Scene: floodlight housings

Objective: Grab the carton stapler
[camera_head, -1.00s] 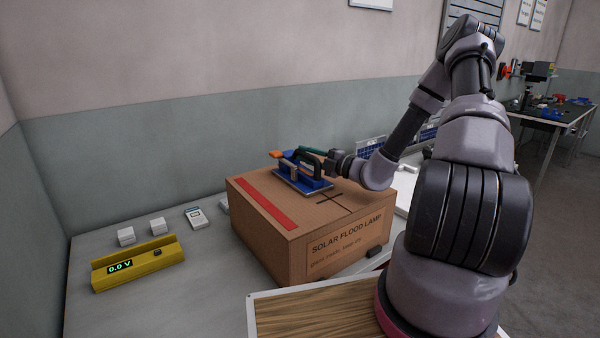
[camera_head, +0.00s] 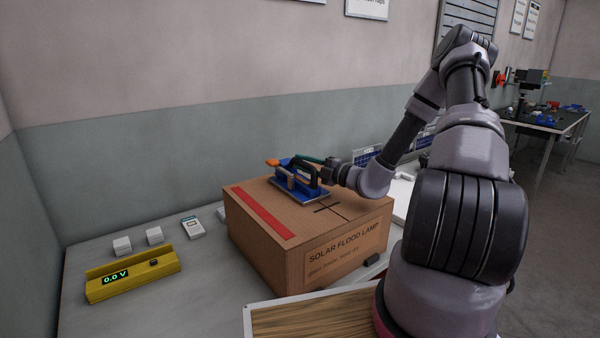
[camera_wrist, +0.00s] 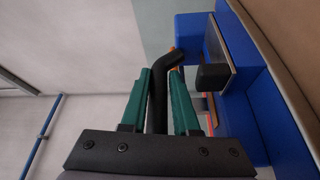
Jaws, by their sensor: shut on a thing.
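The carton stapler (camera_head: 292,182) is blue with a black handle and an orange end, and it is on top of the cardboard carton (camera_head: 262,255). In the wrist view its blue body (camera_wrist: 243,100) is at the right. My gripper (camera_head: 314,160) reaches it from the right. In the wrist view the green fingers of my gripper (camera_wrist: 160,98) are shut on the black handle (camera_wrist: 158,88), one on each side. Whether the stapler's base touches the carton top cannot be told for certain.
The carton has a red strip (camera_head: 263,213) and a "SOLAR FLOOD LAMP" label. A yellow meter (camera_head: 134,275) reading 0.0 V, two small white blocks and a white device (camera_head: 193,227) are on the grey table at left. A wood-topped tray (camera_head: 315,322) is in front.

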